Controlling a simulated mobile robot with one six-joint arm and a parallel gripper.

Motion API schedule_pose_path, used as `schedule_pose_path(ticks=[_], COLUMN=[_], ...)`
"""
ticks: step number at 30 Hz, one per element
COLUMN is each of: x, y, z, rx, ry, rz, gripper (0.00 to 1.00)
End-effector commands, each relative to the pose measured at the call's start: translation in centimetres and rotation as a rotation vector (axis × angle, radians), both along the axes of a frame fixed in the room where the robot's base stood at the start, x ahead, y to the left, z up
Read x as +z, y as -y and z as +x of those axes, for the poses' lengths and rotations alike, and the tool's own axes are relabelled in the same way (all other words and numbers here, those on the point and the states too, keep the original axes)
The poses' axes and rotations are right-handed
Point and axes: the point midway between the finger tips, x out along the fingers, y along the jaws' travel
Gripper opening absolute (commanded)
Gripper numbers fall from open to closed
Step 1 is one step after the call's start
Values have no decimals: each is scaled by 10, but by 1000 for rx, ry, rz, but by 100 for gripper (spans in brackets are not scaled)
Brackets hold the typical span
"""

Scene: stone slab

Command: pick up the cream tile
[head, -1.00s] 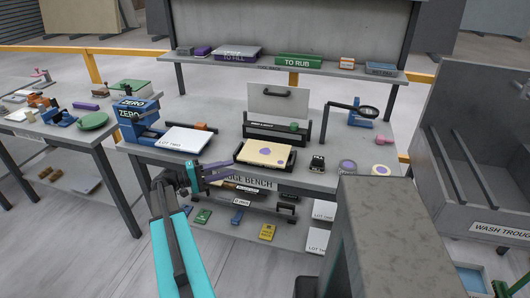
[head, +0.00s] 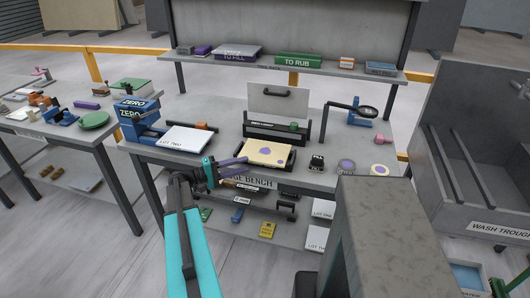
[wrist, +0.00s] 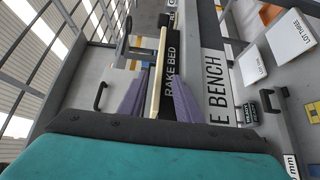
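Whether the fingertips overlap the tile's edge I cannot tell.
A white LOT TWO slab (head: 187,139) lies left of the tile. Behind is a black rack with an upright grey panel (head: 278,102). A lower shelf holds labelled blocks.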

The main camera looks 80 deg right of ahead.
Motion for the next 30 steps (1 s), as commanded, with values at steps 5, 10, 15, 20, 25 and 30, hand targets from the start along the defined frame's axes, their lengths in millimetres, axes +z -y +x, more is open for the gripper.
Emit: schedule_pose_path(ticks=[5, 10, 15, 20, 25, 30], x=[4, 3, 2, 1, 1, 1], y=[6, 14, 17, 17, 17, 17], z=[-17, -32, -38, -38, -38, -37], rx=[-2, -1, 1, 2, 1, 1], ry=[0, 0, 0, 0, 0, 0], rz=[0, 1, 0, 0, 0, 0], gripper=[31, 31, 31, 31, 31, 31])
